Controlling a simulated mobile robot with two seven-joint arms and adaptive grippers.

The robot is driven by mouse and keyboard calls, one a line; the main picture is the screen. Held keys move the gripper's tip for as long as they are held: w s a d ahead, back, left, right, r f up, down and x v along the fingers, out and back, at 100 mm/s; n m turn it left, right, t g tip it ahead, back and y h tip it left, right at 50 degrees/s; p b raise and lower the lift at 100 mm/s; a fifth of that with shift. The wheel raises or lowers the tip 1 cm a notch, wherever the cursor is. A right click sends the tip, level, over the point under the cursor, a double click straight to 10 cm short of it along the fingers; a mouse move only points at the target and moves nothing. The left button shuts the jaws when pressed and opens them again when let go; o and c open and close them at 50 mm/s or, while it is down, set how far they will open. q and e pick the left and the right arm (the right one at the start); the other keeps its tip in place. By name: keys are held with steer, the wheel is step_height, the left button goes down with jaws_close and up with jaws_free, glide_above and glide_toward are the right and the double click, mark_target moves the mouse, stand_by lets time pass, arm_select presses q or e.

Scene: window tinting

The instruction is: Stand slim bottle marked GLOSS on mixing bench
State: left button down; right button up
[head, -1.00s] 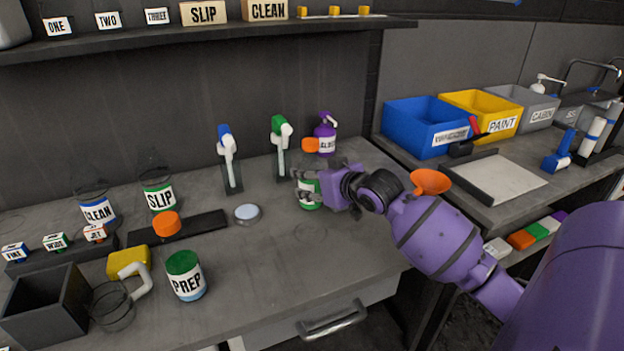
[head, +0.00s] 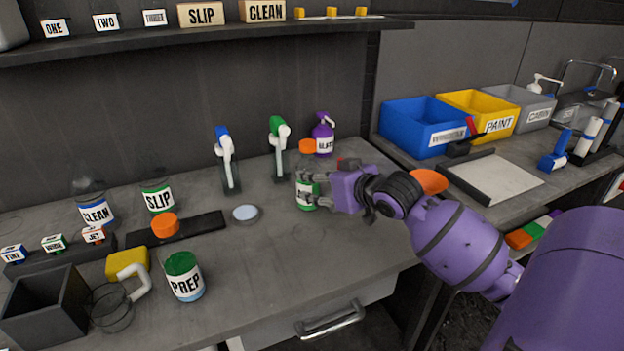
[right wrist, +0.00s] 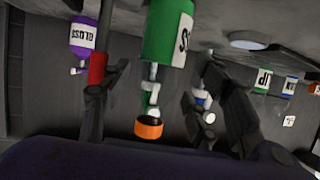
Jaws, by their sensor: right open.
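A slim green bottle (head: 308,204) with a white label and an orange cap (head: 307,146) stands upright on the mixing bench (head: 270,260). My right gripper (head: 312,187) reaches in from the right, with its fingers around the bottle's middle and hiding most of its label. In the right wrist view the green bottle (right wrist: 166,30) appears upside down between my spread fingers, with a gap on both sides. My right gripper is open. My left gripper is out of view.
A purple spray bottle (head: 323,137) stands just behind the green bottle. Green (head: 279,135) and blue (head: 226,150) handled tools stand left of it. A round pale disc (head: 245,213), PREP tin (head: 184,277) and orange funnel (head: 428,181) are nearby. The bench front middle is clear.

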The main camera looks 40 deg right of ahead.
steer(key=v, duration=0.7)
steer(key=shift+s, duration=0.1)
stand_by(0.4)
